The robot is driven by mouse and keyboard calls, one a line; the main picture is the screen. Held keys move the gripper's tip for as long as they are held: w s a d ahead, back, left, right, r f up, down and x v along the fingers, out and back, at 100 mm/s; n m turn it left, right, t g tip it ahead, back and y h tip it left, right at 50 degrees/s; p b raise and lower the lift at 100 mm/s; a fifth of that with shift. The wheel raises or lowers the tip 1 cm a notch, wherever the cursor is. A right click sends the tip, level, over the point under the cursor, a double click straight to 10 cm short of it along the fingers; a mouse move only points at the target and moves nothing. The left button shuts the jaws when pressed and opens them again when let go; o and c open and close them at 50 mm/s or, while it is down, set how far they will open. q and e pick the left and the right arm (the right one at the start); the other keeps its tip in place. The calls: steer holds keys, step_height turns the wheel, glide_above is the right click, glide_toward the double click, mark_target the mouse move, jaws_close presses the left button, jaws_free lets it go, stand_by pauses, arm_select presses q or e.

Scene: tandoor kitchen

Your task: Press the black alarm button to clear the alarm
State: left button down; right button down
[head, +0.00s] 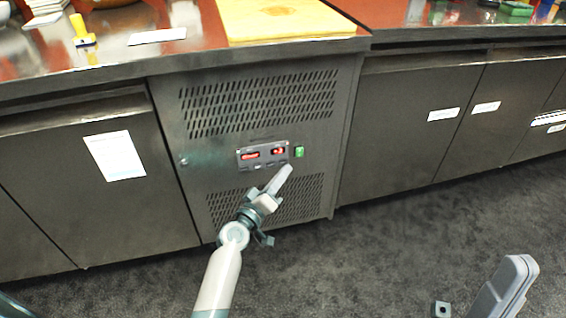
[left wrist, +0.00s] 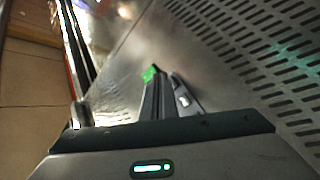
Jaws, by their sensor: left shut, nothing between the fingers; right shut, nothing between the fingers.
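The control panel (head: 263,155) with two red displays is on the perforated front of a steel counter unit. A green switch (head: 299,151) sits just right of it; a green piece also shows just beyond my fingertips in the left wrist view (left wrist: 149,74). I cannot make out a separate black button; the panel's small controls are too small to tell. My left gripper (head: 286,172) is shut and empty, its tip just below the panel's right end; I cannot tell whether it touches. My right gripper (head: 520,268) is shut and empty at the lower right, far from the panel.
A steel counter runs along the top, with a yellow board (head: 280,18) and a yellow-handled tool (head: 82,36) on it. Labelled cabinet doors flank the unit. The dark floor (head: 400,240) in front is clear.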

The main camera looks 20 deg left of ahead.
stand_by(0.8)
arm_select(q)
steer(key=shift+w+a, duration=0.2)
steer(key=shift+w, duration=0.15)
stand_by(0.4)
